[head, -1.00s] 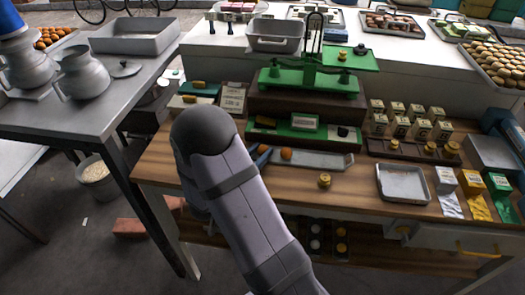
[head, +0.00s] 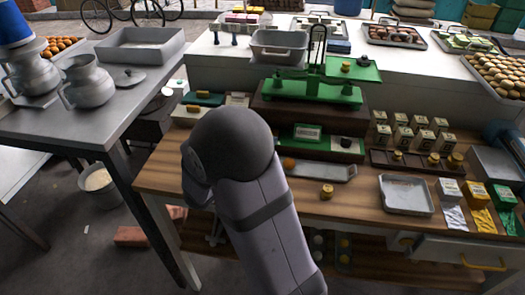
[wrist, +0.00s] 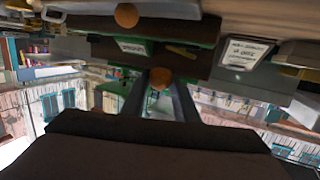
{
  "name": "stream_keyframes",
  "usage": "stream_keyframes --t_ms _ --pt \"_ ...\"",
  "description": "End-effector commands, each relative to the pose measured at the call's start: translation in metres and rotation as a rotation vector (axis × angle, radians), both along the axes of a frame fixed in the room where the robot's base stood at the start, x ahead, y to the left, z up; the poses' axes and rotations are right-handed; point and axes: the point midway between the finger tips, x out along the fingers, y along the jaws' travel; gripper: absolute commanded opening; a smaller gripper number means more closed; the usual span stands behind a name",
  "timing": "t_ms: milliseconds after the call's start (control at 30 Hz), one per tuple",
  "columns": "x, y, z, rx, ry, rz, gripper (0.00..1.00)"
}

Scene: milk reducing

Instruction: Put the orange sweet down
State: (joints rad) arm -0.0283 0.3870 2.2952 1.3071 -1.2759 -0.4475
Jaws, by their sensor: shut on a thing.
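In the head view my arm hides the gripper and the held sweet. A second orange sweet (head: 289,164) lies in the long metal tray (head: 330,173) on the wooden bench. It also shows near the top of the wrist view (wrist: 126,15), apart from my gripper. The wrist view looks upside down.
A green balance scale (head: 312,92) stands behind the tray, with a grey pan (head: 279,46) at left. A brass weight (head: 327,191), an empty square tray (head: 405,195) and small boxes (head: 447,190) are to the right. Bare bench lies around the weight.

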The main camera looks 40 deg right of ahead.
Motion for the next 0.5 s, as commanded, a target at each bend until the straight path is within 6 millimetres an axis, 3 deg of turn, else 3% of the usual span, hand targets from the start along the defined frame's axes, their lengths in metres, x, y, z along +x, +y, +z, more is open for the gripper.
stream_keyframes --t_ms 333,500 --pt "0.002 0.000 0.015 -0.001 -0.001 0.002 0.06" --pt "0.018 -0.001 0.023 0.000 0.000 0.019 0.06"
